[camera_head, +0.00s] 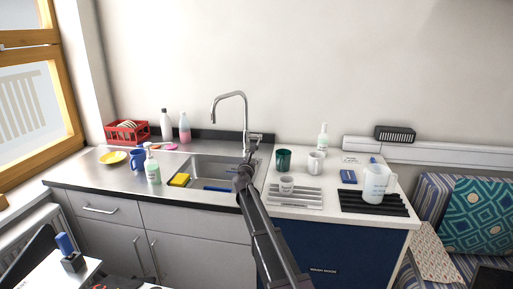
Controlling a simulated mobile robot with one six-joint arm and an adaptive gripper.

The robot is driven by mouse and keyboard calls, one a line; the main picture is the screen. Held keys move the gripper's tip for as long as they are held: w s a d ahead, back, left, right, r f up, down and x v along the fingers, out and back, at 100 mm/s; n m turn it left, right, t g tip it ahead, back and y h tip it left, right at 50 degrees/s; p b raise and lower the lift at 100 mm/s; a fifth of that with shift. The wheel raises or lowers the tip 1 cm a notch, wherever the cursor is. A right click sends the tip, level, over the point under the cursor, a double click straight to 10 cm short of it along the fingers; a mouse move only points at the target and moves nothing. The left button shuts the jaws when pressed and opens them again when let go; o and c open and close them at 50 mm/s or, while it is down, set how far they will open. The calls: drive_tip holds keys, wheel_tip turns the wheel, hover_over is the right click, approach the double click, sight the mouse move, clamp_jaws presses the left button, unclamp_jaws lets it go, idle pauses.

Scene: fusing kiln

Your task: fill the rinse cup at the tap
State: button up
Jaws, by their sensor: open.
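A small white cup with dark lettering (287,184) stands on the ribbed white rack (295,197) right of the sink; the print is too small to read, so I cannot confirm it is the rinse cup. A dark green cup (283,158) and a white mug (316,162) stand behind it. The arched chrome tap (229,96) rises behind the sink (205,168); no water stream is visible. My arm reaches up from the bottom, and my gripper (243,174) is open at the sink's right edge, left of the lettered cup. Its fingers are small and hard to make out.
A clear jug (376,185) stands on a black ribbed mat (372,203) at right. A soap bottle (153,169), blue mug (138,160), yellow sponge (179,180) and red dish rack (127,132) are left of or beside the sink. A pump bottle (322,138) stands against the wall.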

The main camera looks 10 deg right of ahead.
sight(257, 145)
drive_tip(key=x, duration=1.3)
drive_tip(key=shift+w+d+f, duration=0.1)
drive_tip(key=shift+w+d, duration=0.05)
drive_tip(key=shift+w, duration=0.1)
clamp_jaws()
